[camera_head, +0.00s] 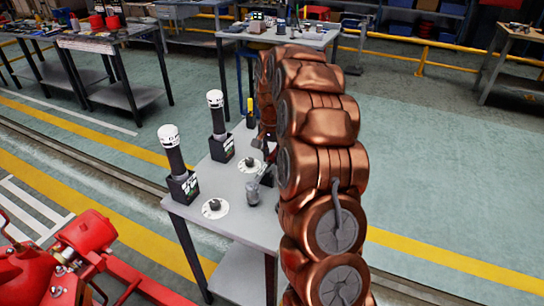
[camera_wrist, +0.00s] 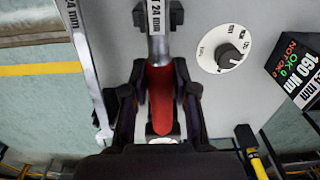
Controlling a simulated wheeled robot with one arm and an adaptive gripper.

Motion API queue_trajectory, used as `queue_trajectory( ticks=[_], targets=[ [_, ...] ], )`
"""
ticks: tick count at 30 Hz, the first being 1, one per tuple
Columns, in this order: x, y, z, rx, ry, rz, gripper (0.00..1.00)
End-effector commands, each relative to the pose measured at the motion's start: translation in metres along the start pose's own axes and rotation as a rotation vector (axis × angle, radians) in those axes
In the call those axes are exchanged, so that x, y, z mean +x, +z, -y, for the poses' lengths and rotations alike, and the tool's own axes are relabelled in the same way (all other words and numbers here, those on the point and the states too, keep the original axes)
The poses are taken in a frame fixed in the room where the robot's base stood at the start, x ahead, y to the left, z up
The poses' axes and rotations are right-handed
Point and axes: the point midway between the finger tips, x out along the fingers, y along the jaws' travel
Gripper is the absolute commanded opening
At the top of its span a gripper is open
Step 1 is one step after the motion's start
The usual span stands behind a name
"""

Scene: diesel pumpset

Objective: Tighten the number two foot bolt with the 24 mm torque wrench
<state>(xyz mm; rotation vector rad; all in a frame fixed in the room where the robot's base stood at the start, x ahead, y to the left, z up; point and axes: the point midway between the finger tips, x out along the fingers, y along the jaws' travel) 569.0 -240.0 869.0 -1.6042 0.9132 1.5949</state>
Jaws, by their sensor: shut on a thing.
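In the wrist view, my gripper (camera_wrist: 160,72) has its two dark fingers closed around the red handle (camera_wrist: 162,95) of the torque wrench (camera_wrist: 157,22), tagged "24 mm". The wrench head is out of frame. In the head view my copper arm hides most of the gripper, over the grey table (camera_head: 238,265). Part of a red pumpset (camera_head: 85,235) shows at the bottom left. I cannot tell which of its bolts is number two.
A silver spanner (camera_wrist: 88,60), also tagged "24 mm", lies left of my gripper. A dial (camera_wrist: 224,48) and a black "160 Nm" box (camera_wrist: 298,70) are to the right. Two upright black testers (camera_head: 175,155) (camera_head: 218,120) stand on the table. Floor between table and pumpset is clear.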

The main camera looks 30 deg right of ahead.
Motion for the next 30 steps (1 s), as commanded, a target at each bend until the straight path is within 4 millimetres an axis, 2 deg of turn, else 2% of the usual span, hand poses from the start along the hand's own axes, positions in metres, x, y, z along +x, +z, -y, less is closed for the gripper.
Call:
queue_trajectory(
  ticks=[30],
  targets=[
    [0.009,0.000,0.000,0.000,-0.001,-0.001,0.00]
  ],
)
